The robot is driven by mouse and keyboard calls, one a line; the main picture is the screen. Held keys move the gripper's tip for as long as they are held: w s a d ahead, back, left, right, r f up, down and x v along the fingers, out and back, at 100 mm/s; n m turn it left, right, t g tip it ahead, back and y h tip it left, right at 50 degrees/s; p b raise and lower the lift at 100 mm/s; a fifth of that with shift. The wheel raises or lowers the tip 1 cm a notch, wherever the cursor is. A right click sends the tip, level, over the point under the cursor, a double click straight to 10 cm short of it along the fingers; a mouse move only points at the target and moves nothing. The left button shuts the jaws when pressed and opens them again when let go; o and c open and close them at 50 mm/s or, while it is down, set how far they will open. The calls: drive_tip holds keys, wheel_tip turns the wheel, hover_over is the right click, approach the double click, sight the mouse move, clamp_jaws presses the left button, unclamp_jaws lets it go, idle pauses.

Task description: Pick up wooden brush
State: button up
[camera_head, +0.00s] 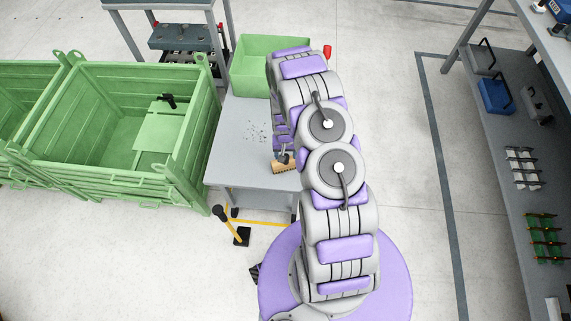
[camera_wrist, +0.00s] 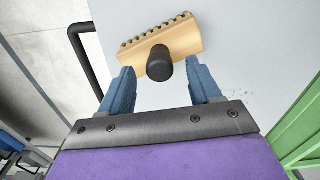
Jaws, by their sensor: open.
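The wooden brush (camera_wrist: 180,40) lies on the grey table in the wrist view, a light wood block with a row of bristle tufts along one edge. Its black round handle end (camera_wrist: 159,64) points toward my gripper. My gripper (camera_wrist: 164,84) is open, with its two blue fingers apart and the handle end between and just beyond their tips. I cannot tell whether anything touches. In the head view the brush (camera_head: 284,167) shows at the table's near right part, beside my arm, which hides most of my gripper.
The grey table (camera_head: 227,150) has scattered small dark bits on top and a green bin (camera_head: 252,82) at its back. Large green crates (camera_head: 80,115) stand close on the left. A black bar (camera_wrist: 84,55) runs along the table edge. Shelving (camera_head: 520,120) stands far right, with open floor between.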

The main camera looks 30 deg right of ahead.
wheel_tip(320, 180, down, 3)
drive_tip(key=shift+f+b, duration=0.2)
drive_tip(key=shift+b, duration=0.15)
drive_tip(key=shift+r, duration=0.1)
clamp_jaws()
idle(0.4)
